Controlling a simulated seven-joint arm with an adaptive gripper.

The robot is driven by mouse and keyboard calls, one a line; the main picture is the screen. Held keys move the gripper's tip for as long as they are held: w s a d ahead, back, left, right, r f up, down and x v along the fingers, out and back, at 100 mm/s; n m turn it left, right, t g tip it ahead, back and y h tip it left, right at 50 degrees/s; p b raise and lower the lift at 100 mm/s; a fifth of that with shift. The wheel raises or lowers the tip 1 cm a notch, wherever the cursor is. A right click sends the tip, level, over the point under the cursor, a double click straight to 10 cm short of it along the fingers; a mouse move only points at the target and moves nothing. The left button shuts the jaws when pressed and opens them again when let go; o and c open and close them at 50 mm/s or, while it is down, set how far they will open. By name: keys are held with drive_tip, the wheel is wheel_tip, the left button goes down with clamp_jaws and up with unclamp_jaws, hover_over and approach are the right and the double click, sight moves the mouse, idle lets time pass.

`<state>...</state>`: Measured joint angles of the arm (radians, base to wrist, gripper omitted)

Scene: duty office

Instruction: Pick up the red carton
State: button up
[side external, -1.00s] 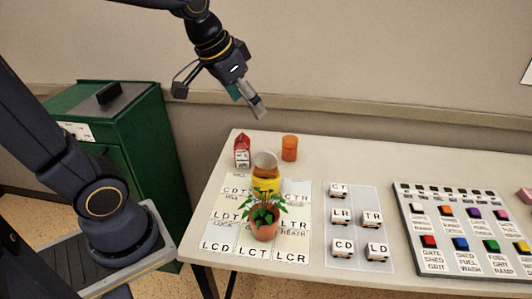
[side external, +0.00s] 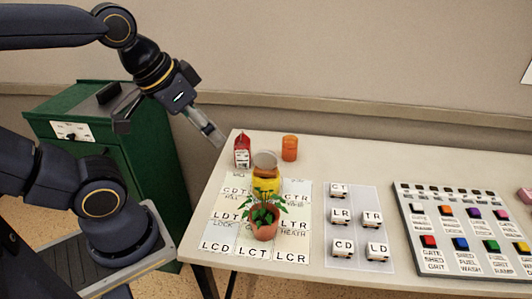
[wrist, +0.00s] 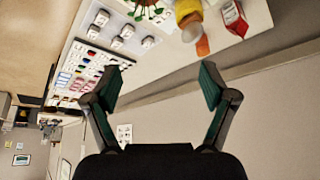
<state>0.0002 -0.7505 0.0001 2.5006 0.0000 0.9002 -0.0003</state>
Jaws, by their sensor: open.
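The red carton (side external: 242,151), with a white lower part, stands upright near the far left corner of the table. It also shows in the wrist view (wrist: 233,18) at the top right, beyond the fingertips. My gripper (side external: 219,141) is up and to the left of the carton in the side view, apart from it, its fingers pointing down and to the right. In the wrist view my gripper (wrist: 162,80) has its two fingers spread wide, with nothing between them.
A yellow jar (side external: 265,177) and a potted plant (side external: 263,221) stand close in front of the carton. An orange canister (side external: 289,148) stands to its right. Lettered blocks (side external: 340,215) and a button panel (side external: 465,232) lie farther right. A green cabinet (side external: 150,150) stands left of the table.

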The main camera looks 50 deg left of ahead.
idle(0.4)
drive_tip(key=shift+o, duration=0.5)
